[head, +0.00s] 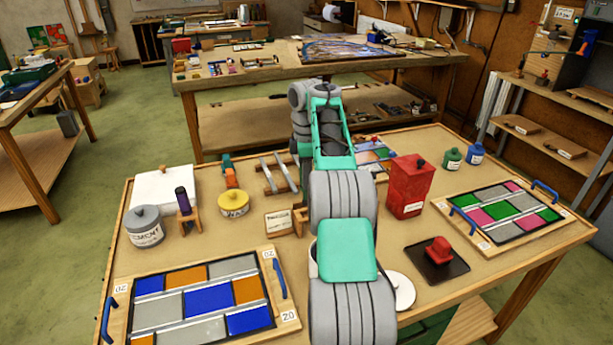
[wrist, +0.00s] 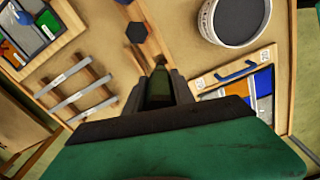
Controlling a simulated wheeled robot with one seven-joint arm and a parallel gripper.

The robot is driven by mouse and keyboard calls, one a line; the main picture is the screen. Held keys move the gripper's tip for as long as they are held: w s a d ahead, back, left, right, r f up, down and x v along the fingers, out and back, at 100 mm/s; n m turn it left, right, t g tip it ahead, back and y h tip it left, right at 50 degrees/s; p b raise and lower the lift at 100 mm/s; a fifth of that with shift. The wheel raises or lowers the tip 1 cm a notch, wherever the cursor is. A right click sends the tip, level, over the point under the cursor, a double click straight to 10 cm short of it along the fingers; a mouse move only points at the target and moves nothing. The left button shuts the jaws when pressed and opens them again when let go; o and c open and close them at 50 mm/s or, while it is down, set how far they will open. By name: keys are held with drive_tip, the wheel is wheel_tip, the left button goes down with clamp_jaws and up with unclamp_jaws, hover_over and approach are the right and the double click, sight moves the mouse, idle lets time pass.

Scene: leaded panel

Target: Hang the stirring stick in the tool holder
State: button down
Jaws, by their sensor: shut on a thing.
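My gripper (wrist: 158,90) is shut on a dark olive piece (wrist: 158,82), seen end-on between the fingers in the wrist view. I take it to be the stirring stick; its length is hidden. In the head view my arm covers the gripper. A small wooden stand with a label (head: 279,222) sits on the bench just left of my arm and looks like the tool holder; the arm hides part of it. In the wrist view a dark hexagonal shape (wrist: 136,32) shows beside wood beyond the fingers. I cannot tell whether the stick touches the holder.
A grey-filled pot (wrist: 238,18) stands near the gripper. A rack of metal strips (head: 278,175), yellow tin (head: 234,205), grey cement tin (head: 146,228), purple-handled tool (head: 183,200), red can (head: 409,186) and glass panels (head: 200,300) crowd the bench.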

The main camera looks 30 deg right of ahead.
sight(306, 199)
wheel_tip(306, 199, down, 9)
drive_tip(key=b, duration=0.8)
drive_tip(key=shift+r, duration=0.1)
drive_tip(key=c, duration=1)
unclamp_jaws()
